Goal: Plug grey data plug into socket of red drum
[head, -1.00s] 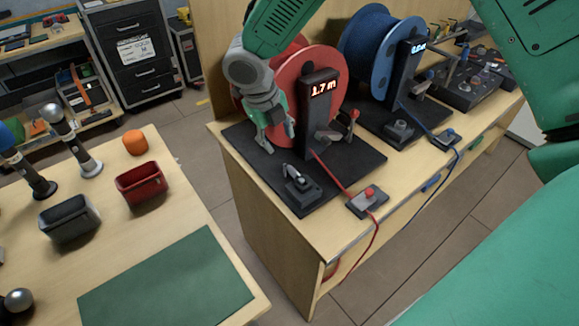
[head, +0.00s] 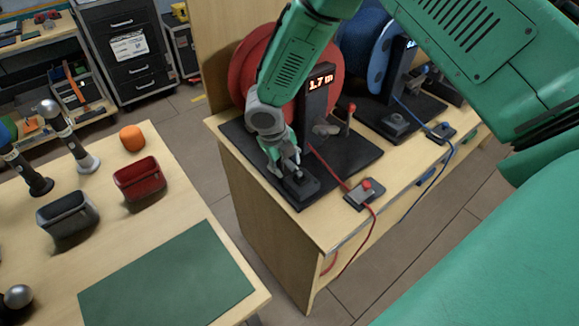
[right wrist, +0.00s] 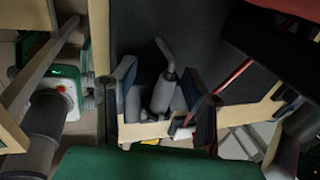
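The red drum (head: 254,72) stands on a black base (head: 345,160) under a post reading 1.7 m (head: 318,105). A small dark block (head: 303,188) sits at the base's front corner. My right gripper (head: 286,168) is low over this block, pointing down. In the right wrist view a grey plug (right wrist: 164,92) with a bent stem lies between the gripper's two spread fingers (right wrist: 162,105); I see no clear grip on it. In the head view the gripper mostly hides the plug. I cannot make out the drum's socket. My left gripper is out of view.
A red cable runs from the drum to a grey block with a red knob (head: 367,191) at the bench edge. The blue drum (head: 382,60) stands behind. Left, another table holds a red bin (head: 141,181), a dark bin (head: 68,218) and a green mat (head: 170,280).

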